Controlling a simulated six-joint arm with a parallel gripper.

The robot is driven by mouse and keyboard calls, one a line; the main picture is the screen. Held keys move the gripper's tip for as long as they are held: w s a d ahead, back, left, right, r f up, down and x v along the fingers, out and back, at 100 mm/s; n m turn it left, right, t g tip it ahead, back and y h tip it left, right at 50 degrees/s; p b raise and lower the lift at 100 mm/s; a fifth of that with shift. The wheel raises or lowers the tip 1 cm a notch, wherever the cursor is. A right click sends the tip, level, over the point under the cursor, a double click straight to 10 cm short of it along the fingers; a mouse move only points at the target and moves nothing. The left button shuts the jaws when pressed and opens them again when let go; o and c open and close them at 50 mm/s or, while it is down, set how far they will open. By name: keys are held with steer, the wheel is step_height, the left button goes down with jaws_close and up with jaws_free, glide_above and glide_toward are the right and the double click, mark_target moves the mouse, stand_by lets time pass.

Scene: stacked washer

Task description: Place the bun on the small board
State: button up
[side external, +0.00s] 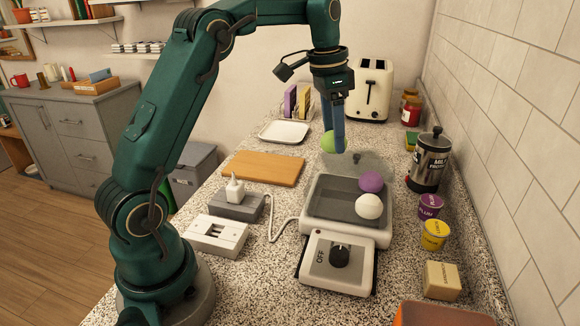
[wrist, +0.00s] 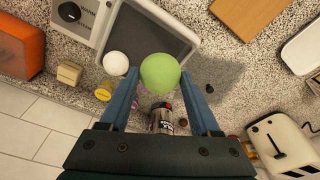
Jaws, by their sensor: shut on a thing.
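A round green bun (side external: 328,142) is held between the blue fingers of my gripper (side external: 338,148), above the counter behind the steamer. In the wrist view the green bun (wrist: 160,73) sits between both fingertips. The wooden board (side external: 263,168) lies flat and bare on the counter, left of the gripper; its corner also shows at the top of the wrist view (wrist: 248,14). A purple bun (side external: 371,181) and a white bun (side external: 369,206) lie in the grey tray of the steamer (side external: 325,205). The white bun (wrist: 116,64) also shows in the wrist view.
A white plate (side external: 284,131) lies behind the board, with a toaster (side external: 369,91) at the back. A clear lid (side external: 357,161) is by the steamer's far side. A bottle on a grey base (side external: 235,207) stands before the board. A canister (side external: 430,160) and cups line the right wall.

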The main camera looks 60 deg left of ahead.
steer(key=s+a+f+n, duration=0.1)
steer(key=a+f+n, duration=0.25)
steer(key=a, duration=0.55)
steer(key=n+y, duration=0.1)
steer(key=n, duration=0.3)
glide_above(261, 170)
steer(key=f, duration=0.5)
steer(key=shift+s+d+f, duration=0.1)
steer(key=shift+s+f, duration=0.15)
steer(key=shift+s, duration=0.05)
steer(key=shift+f, duration=2.3)
steer(key=o, duration=1.4)
steer(key=shift+f, duration=0.1)
